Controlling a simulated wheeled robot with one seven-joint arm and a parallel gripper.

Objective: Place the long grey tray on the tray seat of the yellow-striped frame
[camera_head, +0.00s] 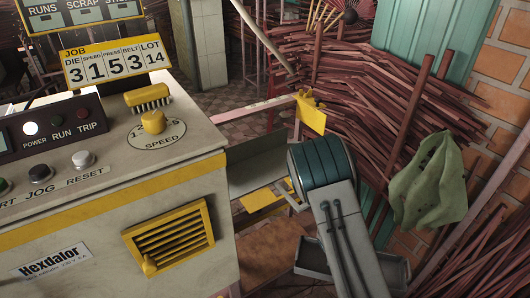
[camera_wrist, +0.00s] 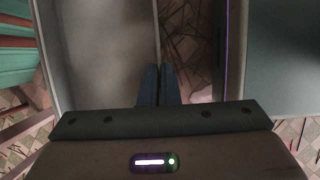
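In the wrist view, the two dark fingertips of my gripper (camera_wrist: 158,85) are close together on the upright edge of a long grey tray (camera_wrist: 100,50). The tray's pale inside lies to the left of the fingers. In the head view my arm hides the gripper. A grey tray-like piece (camera_head: 396,270) shows on both sides of my arm, low down. A second grey trough-like piece (camera_head: 258,165) stands beside the machine, and I cannot tell which is the held one. The yellow-striped frame (camera_head: 310,114) shows pale rails and yellow plates behind my arm; its seat is not clearly visible.
The cream Hexdalor machine (camera_head: 110,215) fills the left, with a brush (camera_head: 148,97) and a yellow knob (camera_head: 153,122) on top. Heaps of reddish sticks (camera_head: 350,80) lie behind and right. A green cloth (camera_head: 430,180) hangs at the right. Tiled floor shows at the back.

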